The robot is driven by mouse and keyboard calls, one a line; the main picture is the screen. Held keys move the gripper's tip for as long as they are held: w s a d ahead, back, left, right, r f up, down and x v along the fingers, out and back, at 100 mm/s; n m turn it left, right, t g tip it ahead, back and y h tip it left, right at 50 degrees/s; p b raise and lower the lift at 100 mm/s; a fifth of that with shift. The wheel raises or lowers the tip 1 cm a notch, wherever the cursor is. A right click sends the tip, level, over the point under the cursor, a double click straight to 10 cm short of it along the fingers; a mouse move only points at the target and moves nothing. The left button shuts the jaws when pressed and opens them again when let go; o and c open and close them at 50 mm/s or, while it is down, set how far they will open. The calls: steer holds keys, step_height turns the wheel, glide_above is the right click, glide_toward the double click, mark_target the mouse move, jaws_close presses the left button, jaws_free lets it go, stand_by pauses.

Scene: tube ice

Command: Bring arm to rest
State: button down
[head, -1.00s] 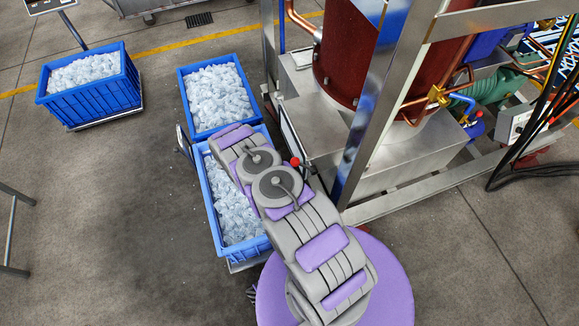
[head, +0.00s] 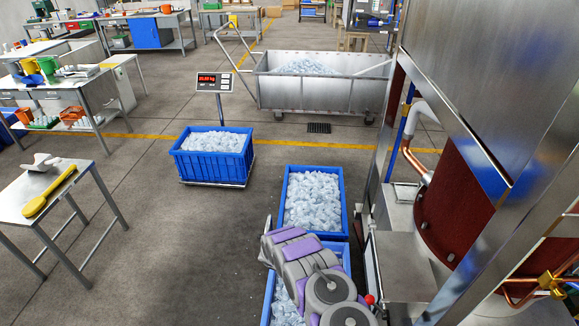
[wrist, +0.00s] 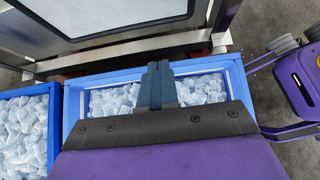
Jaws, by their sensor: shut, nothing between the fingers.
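My gripper (wrist: 157,82) shows in the wrist view with its two dark fingers together, shut and empty. It is above a blue crate of tube ice (wrist: 235,85), seen past the fingers; its height over the ice is hard to tell. In the head view my folded grey and purple arm (head: 315,275) covers much of this near crate (head: 270,290), and the fingers cannot be made out there.
A second ice crate (head: 344,200) stands just beyond the near one. Another crate (head: 212,165) sits on a scale at left. The steel-framed ice machine (head: 480,120) stands close on the right. A table (head: 60,210) with a yellow scoop is at left. Floor between is clear.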

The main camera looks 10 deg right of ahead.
steer(key=s+r+m+g+y, duration=0.1)
steer(key=s+r+m, duration=0.2)
steer(key=r, duration=0.8)
steer(key=s+r+m+y, duration=0.1)
steer(key=s+r+m, duration=0.15)
steer(key=r, duration=0.85)
steer(key=s+r+m+g+y, duration=0.1)
steer(key=s+r+m, duration=0.15)
steer(key=r, duration=0.85)
steer(key=s+a+r+m+t+y, duration=0.1)
steer(key=s+a+r+m+y, duration=0.25)
steer(key=s+r, duration=0.85)
steer(key=s+a+r+m+y, duration=0.1)
steer(key=s+a+m, duration=0.1)
steer(key=s, duration=0.6)
steer(key=s+a+r+m+t+y, duration=0.1)
steer(key=s+a+r+y, duration=0.1)
steer(key=s+a, duration=0.3)
steer(key=s, duration=0.4)
steer(key=shift+m+t, duration=0.3)
steer(key=shift+m, duration=0.05)
steer(key=shift+s, duration=0.1)
